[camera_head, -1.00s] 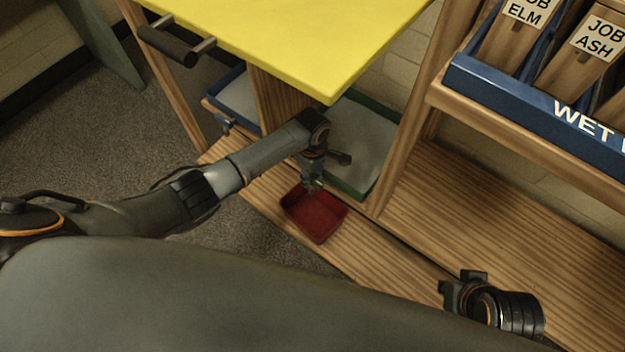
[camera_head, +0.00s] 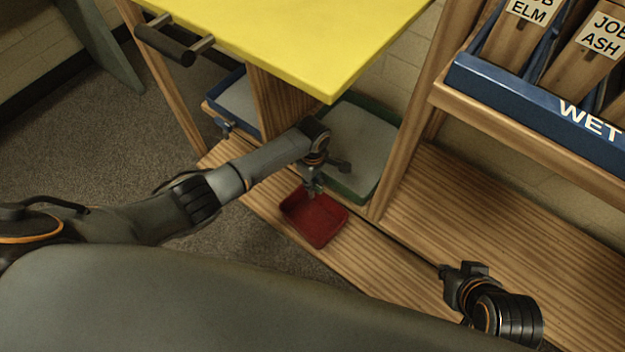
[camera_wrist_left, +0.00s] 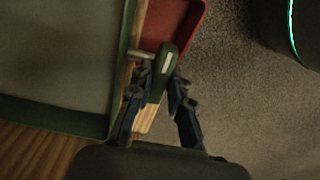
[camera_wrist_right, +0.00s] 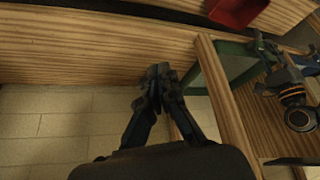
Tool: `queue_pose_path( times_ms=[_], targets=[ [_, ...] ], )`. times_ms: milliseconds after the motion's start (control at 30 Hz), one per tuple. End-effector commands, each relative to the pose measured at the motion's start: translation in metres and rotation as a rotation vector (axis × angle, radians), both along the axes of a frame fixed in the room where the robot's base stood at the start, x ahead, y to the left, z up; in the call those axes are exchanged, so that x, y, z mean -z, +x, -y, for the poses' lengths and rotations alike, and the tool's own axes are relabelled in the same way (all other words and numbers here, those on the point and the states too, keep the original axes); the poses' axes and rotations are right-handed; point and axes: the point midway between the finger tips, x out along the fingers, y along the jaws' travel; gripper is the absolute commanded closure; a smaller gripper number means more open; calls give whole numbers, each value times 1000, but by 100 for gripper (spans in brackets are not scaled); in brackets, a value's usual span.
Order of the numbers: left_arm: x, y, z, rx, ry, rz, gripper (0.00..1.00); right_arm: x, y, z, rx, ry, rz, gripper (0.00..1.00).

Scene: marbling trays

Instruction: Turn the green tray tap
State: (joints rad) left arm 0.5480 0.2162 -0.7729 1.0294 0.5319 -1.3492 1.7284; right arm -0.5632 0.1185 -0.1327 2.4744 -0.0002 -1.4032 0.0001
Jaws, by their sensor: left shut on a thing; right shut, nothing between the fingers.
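The green tray (camera_head: 352,184) stands on the lower wooden shelf below the yellow top, with grey liquid or a grey surface inside. Its rim also shows in the left wrist view (camera_wrist_left: 60,112). The green tap handle (camera_wrist_left: 165,62) with a pale stripe sticks out from the tray's front on a short metal stem. My left gripper (camera_head: 313,187) is at the tray's front, its fingers (camera_wrist_left: 168,86) closed around the tap handle. My right gripper (camera_head: 452,270) is far to the right over the wooden shelf. In its own view its fingers (camera_wrist_right: 158,85) are together and empty.
A red tray (camera_head: 318,216) sits on the shelf ledge just below the tap. A blue tray (camera_head: 236,104) stands left of a wooden divider. A blue rack (camera_head: 500,88) marked WET is at right.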

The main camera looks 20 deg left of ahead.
Motion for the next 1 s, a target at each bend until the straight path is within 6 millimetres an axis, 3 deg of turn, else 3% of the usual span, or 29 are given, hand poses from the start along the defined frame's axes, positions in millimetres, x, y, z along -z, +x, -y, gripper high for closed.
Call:
queue_pose_path(
  times_ms=[133,367,667,800,1000],
  targets=[
    [-1,-1,0,7,0,-2,100,1,-8,2,3,-8,-37,100],
    [-2,-1,0,48,0,-3,100,4,-41,12,15,-38,-189,100],
    [-3,-2,1,151,-1,-5,100,-15,-40,12,15,-37,-186,100],
    [-2,-2,1,210,-1,-5,100,21,-30,10,13,-39,-208,100],
    [-2,-2,1,307,-2,-4,100,59,-25,8,10,-39,-225,100]
  ],
)
